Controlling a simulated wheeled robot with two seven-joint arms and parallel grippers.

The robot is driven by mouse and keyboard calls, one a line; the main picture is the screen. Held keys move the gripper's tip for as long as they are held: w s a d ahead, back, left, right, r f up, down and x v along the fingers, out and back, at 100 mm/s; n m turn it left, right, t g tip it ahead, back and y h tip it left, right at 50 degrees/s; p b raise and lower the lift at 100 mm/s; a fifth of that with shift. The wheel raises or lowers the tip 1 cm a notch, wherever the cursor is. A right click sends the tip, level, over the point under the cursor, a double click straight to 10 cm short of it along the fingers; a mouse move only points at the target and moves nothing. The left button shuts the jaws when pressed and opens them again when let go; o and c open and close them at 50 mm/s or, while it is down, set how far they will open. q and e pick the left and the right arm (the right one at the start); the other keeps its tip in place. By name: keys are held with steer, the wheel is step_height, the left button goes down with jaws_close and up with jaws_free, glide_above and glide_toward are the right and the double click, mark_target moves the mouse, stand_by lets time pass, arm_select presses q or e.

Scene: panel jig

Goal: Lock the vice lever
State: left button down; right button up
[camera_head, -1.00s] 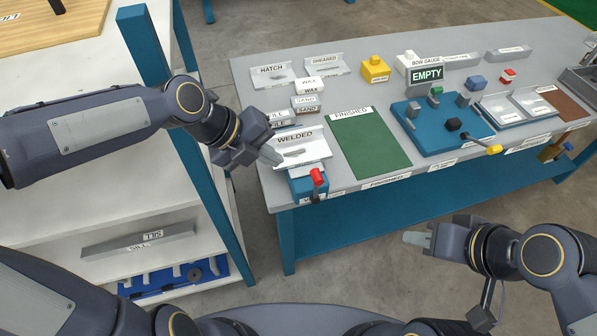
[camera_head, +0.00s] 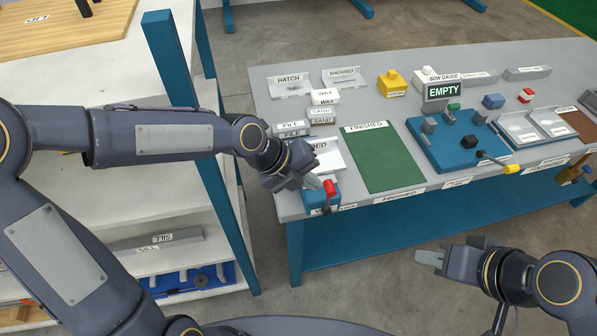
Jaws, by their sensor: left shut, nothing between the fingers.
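The vice (camera_head: 314,200) is a blue block at the front left edge of the grey bench. Its lever has a red handle (camera_head: 329,188) that stands upright. My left gripper (camera_head: 314,183) is shut and empty, with its fingertips just left of the red handle. I cannot tell whether they touch it. The gripper covers part of the vice and part of the WELDED tray (camera_head: 332,157) behind it. My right gripper (camera_head: 428,257) is in front of the bench, away from the vice; its fingers look close together and I cannot tell whether they are open.
A green FINISHED mat (camera_head: 383,160) lies right of the vice. A blue jig plate (camera_head: 450,143) with blocks and a yellow-tipped lever (camera_head: 508,168) lies further right. A blue post (camera_head: 180,75) of the white shelf stands behind my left arm. The floor before the bench is clear.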

arm_select(q)
steer(key=shift+w+d+f, duration=0.15)
steer(key=shift+d+f, duration=0.3)
steer(key=shift+f, duration=0.1)
steer(key=shift+d, duration=0.1)
steer(key=shift+w+d+r+y, duration=0.1)
steer(key=shift+d+r+y, duration=0.05)
steer(key=shift+d+y, duration=0.2)
